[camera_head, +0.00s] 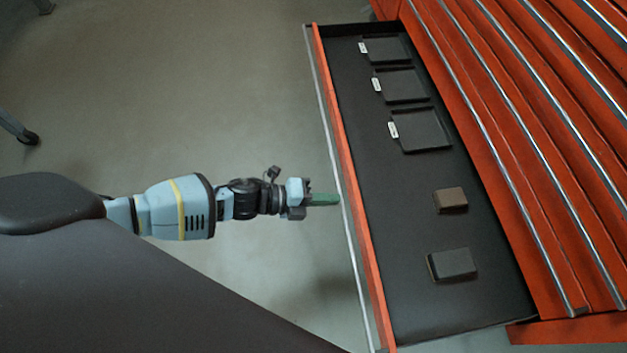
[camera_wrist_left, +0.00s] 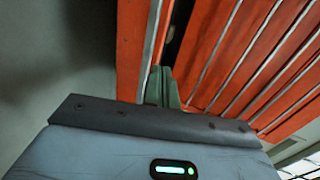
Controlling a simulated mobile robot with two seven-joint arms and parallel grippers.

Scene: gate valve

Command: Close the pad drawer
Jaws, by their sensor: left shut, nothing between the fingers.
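The pad drawer (camera_head: 400,186) is open, pulled out to the left of the orange cabinet (camera_head: 520,150). Its orange front with a long metal handle rail (camera_head: 333,150) runs along its left side. My left gripper (camera_head: 336,199) is shut and empty, with its green fingertips at the outer side of the drawer front, close to the rail. Whether they touch it I cannot tell. In the left wrist view the green fingers (camera_wrist_left: 162,88) are together in front of the orange drawer front (camera_wrist_left: 132,45). My right gripper is not in view.
Inside the drawer are several items: three black square trays with white labels, a brown block (camera_head: 451,200) and a dark grey block (camera_head: 453,265). The grey floor (camera_head: 230,80) left of the drawer is clear. A dark caster leg (camera_head: 20,130) stands at the far left.

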